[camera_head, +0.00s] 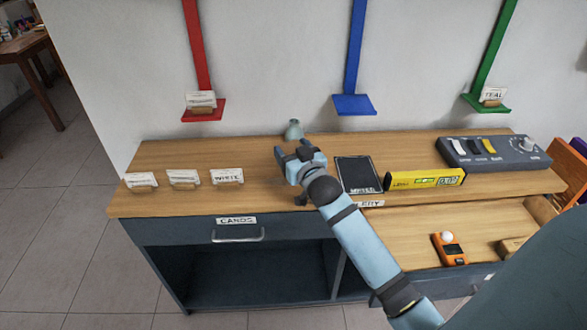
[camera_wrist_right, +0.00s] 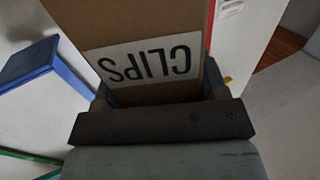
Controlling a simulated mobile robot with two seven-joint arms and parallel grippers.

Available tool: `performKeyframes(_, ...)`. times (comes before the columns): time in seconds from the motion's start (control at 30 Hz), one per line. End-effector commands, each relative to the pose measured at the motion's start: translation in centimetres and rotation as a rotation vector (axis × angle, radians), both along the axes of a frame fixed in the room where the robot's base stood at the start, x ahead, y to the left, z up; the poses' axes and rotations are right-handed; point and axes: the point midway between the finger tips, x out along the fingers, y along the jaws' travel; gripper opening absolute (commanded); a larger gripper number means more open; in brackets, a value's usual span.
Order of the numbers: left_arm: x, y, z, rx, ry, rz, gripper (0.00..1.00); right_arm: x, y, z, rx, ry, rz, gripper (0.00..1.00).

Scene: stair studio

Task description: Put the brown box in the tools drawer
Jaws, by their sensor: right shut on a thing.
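My right gripper (camera_head: 300,155) is over the back of the wooden counter, near its middle. In the right wrist view, its jaws (camera_wrist_right: 160,100) are shut on a brown box (camera_wrist_right: 140,25) with a white label reading "CLIPS". The box does not show clearly in the head view. An open drawer (camera_head: 400,232) with a wooden inside sits at the lower right, partly covered by my arm. No label reading "tools" can be made out. The drawer at the left (camera_head: 235,236), labelled something like "CANDS", is closed. My left gripper is not in view.
The open drawer holds an orange meter (camera_head: 449,249) and a small tan block (camera_head: 513,247). On the counter are card holders (camera_head: 228,178), a black panel (camera_head: 357,174), a yellow level (camera_head: 425,179), a grey switch box (camera_head: 490,152) and a grey vase-like thing (camera_head: 293,130).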

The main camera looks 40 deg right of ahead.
Motion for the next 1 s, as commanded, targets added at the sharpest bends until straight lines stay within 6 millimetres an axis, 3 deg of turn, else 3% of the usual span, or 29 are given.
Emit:
performKeyframes(0.27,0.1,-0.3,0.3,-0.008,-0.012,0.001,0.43,0.0,0.0,-2.3,-0.001,0.0,-0.001,0.4)
performKeyframes(0.5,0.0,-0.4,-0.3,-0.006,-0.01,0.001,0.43,0.0,0.0,-5.6,-0.001,0.0,-0.001,0.4)
performKeyframes(0.87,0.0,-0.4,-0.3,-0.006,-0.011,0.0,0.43,0.0,0.0,-5.9,-0.001,-0.001,-0.001,0.4)
performKeyframes(0.9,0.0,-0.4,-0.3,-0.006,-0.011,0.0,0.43,0.0,0.0,-5.9,-0.001,-0.001,-0.001,0.73)
performKeyframes(1.0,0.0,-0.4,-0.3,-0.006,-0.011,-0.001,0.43,0.0,0.0,-5.9,-0.001,-0.001,-0.001,0.91)
